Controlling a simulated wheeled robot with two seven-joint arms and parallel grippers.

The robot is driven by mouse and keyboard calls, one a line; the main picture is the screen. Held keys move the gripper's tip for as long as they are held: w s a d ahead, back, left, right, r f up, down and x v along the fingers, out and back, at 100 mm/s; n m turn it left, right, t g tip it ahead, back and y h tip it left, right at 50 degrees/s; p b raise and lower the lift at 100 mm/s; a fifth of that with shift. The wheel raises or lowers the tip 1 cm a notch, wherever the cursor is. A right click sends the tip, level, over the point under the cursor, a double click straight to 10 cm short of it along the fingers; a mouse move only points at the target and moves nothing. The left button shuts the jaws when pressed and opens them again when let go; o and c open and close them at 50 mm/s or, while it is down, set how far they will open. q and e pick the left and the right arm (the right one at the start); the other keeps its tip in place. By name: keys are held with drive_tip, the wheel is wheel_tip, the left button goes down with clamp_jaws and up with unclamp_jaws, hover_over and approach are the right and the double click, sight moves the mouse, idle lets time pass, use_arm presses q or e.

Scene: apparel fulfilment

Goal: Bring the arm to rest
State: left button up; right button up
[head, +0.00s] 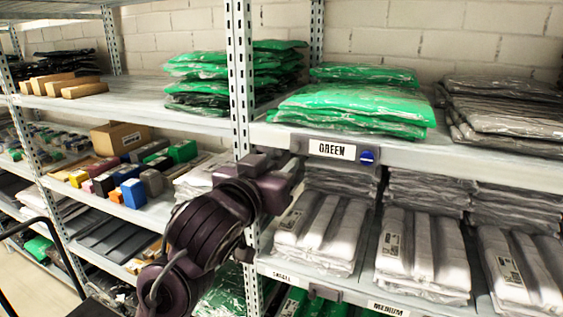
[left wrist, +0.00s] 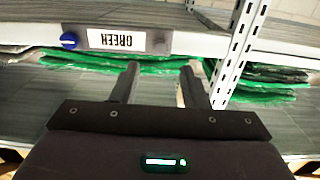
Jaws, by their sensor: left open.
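My left arm, dark purple, rises from the bottom of the head view. Its left gripper (head: 278,178) is in front of the metal shelf post (head: 241,80), just left of the GREEN label (head: 332,150). In the left wrist view the two fingers of the left gripper (left wrist: 158,72) stand apart with nothing between them. The wrist picture shows the GREEN label (left wrist: 116,40) upside down, with green bagged garments (left wrist: 120,64) behind the fingers. My right gripper is not in view.
Green packs (head: 355,102) and dark packs (head: 510,105) lie on the upper shelf. White packs (head: 320,230) fill the shelf below. At left are coloured boxes (head: 132,193), a cardboard box (head: 119,137) and wooden blocks (head: 66,84). A blue button (head: 367,157) sits beside the label.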

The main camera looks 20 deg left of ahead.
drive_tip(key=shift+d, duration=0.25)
